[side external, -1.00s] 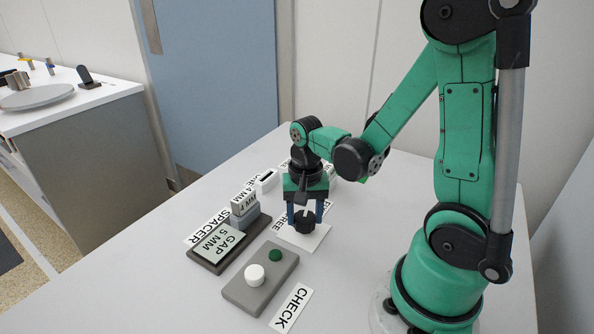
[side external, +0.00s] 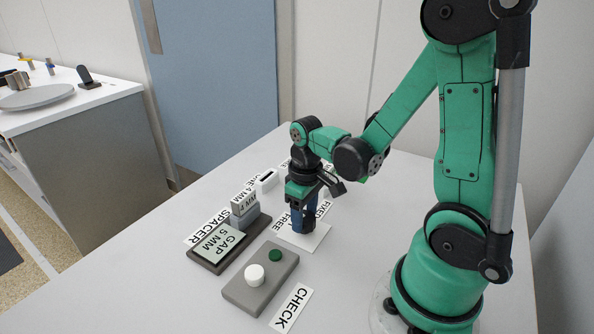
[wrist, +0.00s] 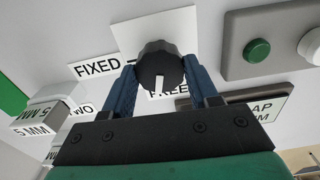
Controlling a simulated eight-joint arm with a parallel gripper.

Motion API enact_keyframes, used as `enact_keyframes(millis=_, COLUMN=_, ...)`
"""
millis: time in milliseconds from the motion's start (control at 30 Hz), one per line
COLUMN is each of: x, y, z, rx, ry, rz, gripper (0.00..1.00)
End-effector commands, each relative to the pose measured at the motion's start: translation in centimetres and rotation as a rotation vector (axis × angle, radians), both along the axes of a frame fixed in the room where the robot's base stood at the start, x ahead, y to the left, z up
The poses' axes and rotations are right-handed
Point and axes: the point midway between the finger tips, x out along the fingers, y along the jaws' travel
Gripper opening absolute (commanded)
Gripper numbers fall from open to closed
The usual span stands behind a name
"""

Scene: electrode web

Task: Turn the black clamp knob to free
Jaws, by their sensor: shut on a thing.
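The black clamp knob (wrist: 160,60) sits on a white plate (wrist: 122,36) between the two blue fingers of my gripper (wrist: 163,78). The gripper is shut on the knob. The knob's white pointer line points down in the wrist view, toward the partly hidden FREE label (wrist: 168,92). The FIXED label (wrist: 97,68) is to the left of the knob. FREE (side external: 290,218) and FIXED (side external: 322,211) both show there.
A grey block (side external: 262,293) with a green button (side external: 275,255) and a white button (side external: 255,275) lies in front, near the CHECK label (side external: 291,307). The table's right front is clear.

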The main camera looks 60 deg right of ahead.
Motion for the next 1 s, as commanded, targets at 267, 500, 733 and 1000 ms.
enact_keyframes(millis=267, x=0.00, y=-0.01, z=0.02, rx=0.000, ry=0.000, rz=0.185, gripper=0.01)
enact_keyframes(millis=500, x=0.01, y=-0.01, z=0.02, rx=0.000, ry=0.000, rz=0.273, gripper=0.01)
enact_keyframes(millis=733, x=0.00, y=-0.01, z=0.01, rx=0.000, ry=0.000, rz=0.302, gripper=0.01)
enact_keyframes(millis=1000, x=0.01, y=-0.01, z=0.01, rx=0.000, ry=0.000, rz=0.304, gripper=0.01)
